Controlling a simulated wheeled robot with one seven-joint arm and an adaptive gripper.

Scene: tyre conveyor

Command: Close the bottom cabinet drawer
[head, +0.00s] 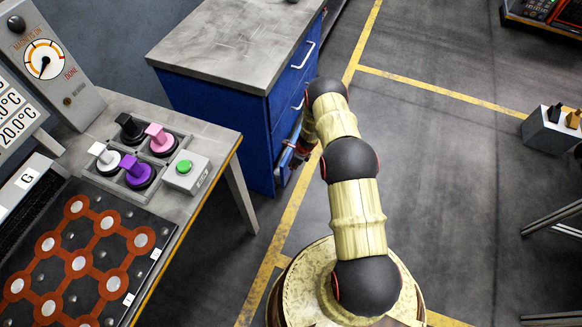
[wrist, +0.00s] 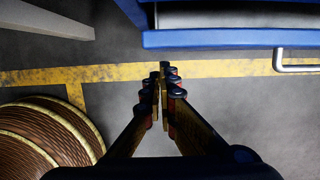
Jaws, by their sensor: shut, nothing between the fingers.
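The blue cabinet (head: 222,101) with a grey top stands at the upper middle of the head view. Its drawer fronts face right, and two pale bar handles (head: 303,55) show on them. The lowest part of that front is largely hidden behind my arm. In the wrist view a blue drawer front (wrist: 230,39) crosses the upper right, with a grey hollow behind its edge, so that drawer looks pulled out. Its handle (wrist: 298,68) sticks out at the right edge. My gripper (wrist: 165,82) is shut and empty, just in front of the blue front, over the floor; contact cannot be told.
A workbench (head: 190,205) with coloured knobs (head: 137,172) and a green button stands left of the cabinet; its leg (head: 241,192) is near the cabinet. Yellow lines (head: 430,89) mark the floor. Open floor lies right of my arm. A grey box (head: 548,137) is at the far right.

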